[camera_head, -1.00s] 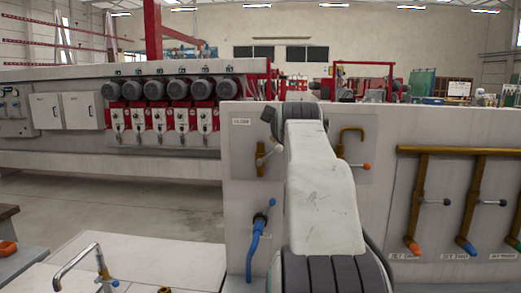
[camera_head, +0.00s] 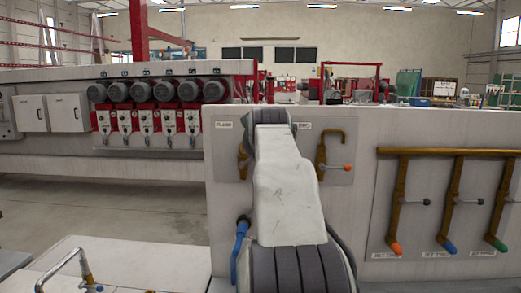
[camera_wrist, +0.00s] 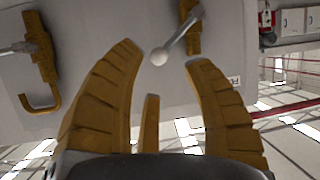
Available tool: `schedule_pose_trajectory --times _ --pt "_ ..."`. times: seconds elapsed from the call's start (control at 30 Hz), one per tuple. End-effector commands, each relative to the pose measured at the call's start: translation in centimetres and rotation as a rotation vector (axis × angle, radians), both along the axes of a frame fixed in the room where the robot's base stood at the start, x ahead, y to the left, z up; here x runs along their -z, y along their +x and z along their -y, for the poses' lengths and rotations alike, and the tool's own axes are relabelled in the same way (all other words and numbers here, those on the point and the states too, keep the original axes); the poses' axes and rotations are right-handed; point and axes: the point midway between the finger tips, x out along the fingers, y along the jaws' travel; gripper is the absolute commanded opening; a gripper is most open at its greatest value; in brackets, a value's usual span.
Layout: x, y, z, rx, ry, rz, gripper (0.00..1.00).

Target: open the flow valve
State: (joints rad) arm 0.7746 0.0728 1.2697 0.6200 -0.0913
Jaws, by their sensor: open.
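A brass valve stands on the grey panel, mostly hidden behind my arm in the head view (camera_head: 243,161). In the wrist view the brass valve (camera_wrist: 188,18) has a grey lever (camera_wrist: 178,42) ending in a pale round knob. The knob is in the gap between the fingertips of my gripper (camera_wrist: 165,57), with no clear contact. My gripper is open and empty; my arm hides it in the head view. A small label above this valve is too small to read, so I cannot tell whether it names flow.
A hooked brass valve (camera_head: 321,155) with an orange-tipped lever is to the right on the same panel. Several jet valves (camera_head: 398,200) hang further right. A blue hose (camera_head: 239,250) runs down at the left. A bent metal tap (camera_head: 75,265) stands at the lower left.

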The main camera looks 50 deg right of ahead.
Motion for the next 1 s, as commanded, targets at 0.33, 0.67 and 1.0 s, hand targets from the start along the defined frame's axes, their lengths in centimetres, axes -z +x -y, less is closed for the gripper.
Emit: schedule_pose_trajectory --times 0.33,0.67,1.0 --pt "1.6 2.8 2.7 -0.002 0.0 -0.003 0.46" --pt "2.1 3.7 3.6 -0.001 -0.002 -0.002 0.46" --pt "2.1 3.7 3.6 -0.001 -0.003 -0.001 0.39"
